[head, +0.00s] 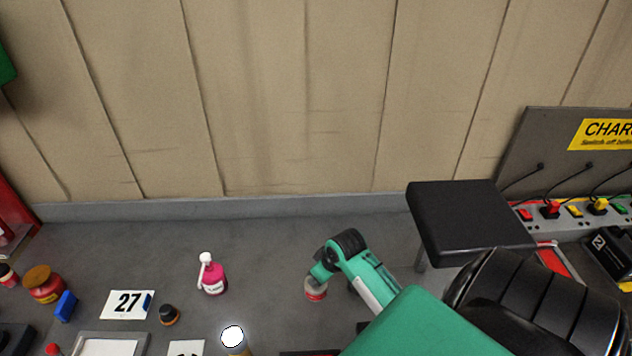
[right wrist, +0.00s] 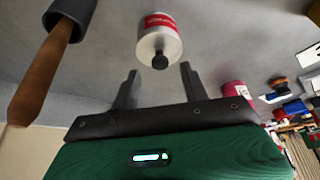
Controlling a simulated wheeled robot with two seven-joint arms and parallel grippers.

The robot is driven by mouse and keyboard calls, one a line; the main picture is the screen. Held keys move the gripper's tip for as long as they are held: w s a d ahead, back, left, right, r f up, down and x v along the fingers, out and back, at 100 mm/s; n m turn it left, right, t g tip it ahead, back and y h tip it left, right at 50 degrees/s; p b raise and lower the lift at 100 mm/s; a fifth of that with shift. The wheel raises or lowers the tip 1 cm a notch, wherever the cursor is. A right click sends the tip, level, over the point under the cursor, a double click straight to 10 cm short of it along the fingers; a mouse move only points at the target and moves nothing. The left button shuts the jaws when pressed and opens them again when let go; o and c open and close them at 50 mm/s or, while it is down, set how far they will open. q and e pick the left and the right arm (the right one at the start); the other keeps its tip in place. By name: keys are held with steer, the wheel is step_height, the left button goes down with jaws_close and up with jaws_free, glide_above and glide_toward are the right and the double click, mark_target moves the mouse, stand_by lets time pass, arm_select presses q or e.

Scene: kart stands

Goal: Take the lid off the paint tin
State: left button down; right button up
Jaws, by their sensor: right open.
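The paint tin (head: 316,292) stands on the grey bench near the middle in the head view, partly covered by my right gripper. In the right wrist view the tin (right wrist: 161,22) is pale with a red label, and a dark knob (right wrist: 160,61) sits on its lid, which is on the tin. My right gripper (head: 318,279) is above the tin in the head view. In the right wrist view the gripper (right wrist: 159,70) is open and empty, its fingers either side of the knob's line. I cannot tell how far the tips are from the knob. My left gripper is not in view.
A wooden-handled tool (right wrist: 38,78) with a dark head is close to the tin. A pink bottle (head: 213,277) stands left of the tin, a white-topped object (head: 232,337) at front. A black raised platform (head: 468,215) is at right. Bench behind the tin is clear.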

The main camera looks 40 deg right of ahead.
mark_target(315, 289)
steer(key=shift+p+x, duration=0.35)
steer(key=shift+x, duration=1.15)
steer(key=shift+r, duration=0.1)
jaws_close()
